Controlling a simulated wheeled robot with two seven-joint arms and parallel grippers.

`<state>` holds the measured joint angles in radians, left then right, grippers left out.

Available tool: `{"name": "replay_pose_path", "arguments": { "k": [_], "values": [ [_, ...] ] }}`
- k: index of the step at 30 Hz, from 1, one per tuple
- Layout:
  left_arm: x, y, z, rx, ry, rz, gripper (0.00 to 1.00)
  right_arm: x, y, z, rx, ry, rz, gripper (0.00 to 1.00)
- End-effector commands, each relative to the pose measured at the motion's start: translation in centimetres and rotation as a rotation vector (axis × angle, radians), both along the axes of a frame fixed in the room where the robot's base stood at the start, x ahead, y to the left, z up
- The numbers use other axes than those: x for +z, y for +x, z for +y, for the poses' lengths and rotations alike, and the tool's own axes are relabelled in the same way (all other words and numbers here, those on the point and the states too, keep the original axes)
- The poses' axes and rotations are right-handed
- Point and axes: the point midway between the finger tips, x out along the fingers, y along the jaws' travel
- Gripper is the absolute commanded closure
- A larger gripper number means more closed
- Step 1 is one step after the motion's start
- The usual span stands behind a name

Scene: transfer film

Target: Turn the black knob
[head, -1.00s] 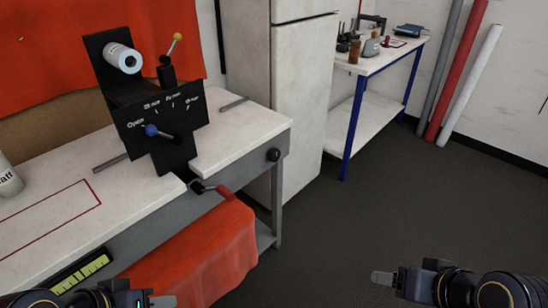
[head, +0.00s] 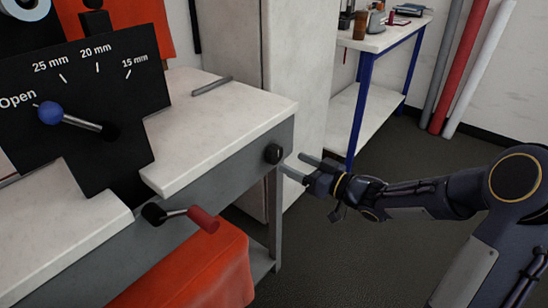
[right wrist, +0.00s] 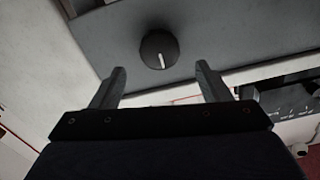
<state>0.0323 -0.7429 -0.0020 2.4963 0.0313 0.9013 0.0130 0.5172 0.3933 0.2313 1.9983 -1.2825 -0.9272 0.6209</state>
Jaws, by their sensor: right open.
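The black knob (head: 273,153) is a round knob on the grey front rail of the white-topped bench, near its right end. In the right wrist view the knob (right wrist: 159,49) has a white pointer mark and sits ahead of my fingers, between their lines. My right gripper (head: 296,164) is open and empty, just right of the knob, with its fingertips close to it. The fingers also show apart in the right wrist view (right wrist: 160,80). I cannot tell whether a fingertip touches the knob. My left gripper is not in view.
A black panel (head: 110,75) with a blue-knobbed lever (head: 50,113) stands on the bench (head: 215,125). A red-handled crank (head: 203,220) sticks out left of the knob. An orange cloth (head: 200,275) hangs below. A blue-legged table (head: 357,120) stands behind. The dark floor (head: 330,255) is clear.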

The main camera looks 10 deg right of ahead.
Motion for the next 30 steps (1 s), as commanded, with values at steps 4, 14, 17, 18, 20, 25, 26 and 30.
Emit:
{"name": "replay_pose_path", "arguments": {
  "k": [4,14,17,18,20,25,26,30],
  "values": [
    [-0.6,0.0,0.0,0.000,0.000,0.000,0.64,-0.1,2.0,1.7,0.003,0.001,-0.001,0.30],
    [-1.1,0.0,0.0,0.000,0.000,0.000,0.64,0.0,4.7,3.7,-0.001,0.000,0.000,0.30],
    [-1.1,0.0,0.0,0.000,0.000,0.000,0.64,0.0,4.8,3.8,-0.002,0.000,0.000,0.30],
    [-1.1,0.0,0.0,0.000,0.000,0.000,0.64,0.1,4.8,3.8,-0.002,-0.001,0.001,0.30],
    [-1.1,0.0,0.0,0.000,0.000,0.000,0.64,0.1,4.8,3.8,-0.002,-0.001,0.001,0.30],
    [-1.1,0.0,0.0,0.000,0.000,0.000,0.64,0.0,4.8,3.7,-0.002,-0.001,0.001,0.44],
    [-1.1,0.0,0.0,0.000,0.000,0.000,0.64,0.0,4.8,3.7,-0.002,-0.001,0.001,0.48],
    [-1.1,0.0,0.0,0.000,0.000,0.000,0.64,0.0,4.8,3.7,-0.002,-0.001,0.001,0.67]
  ]
}}
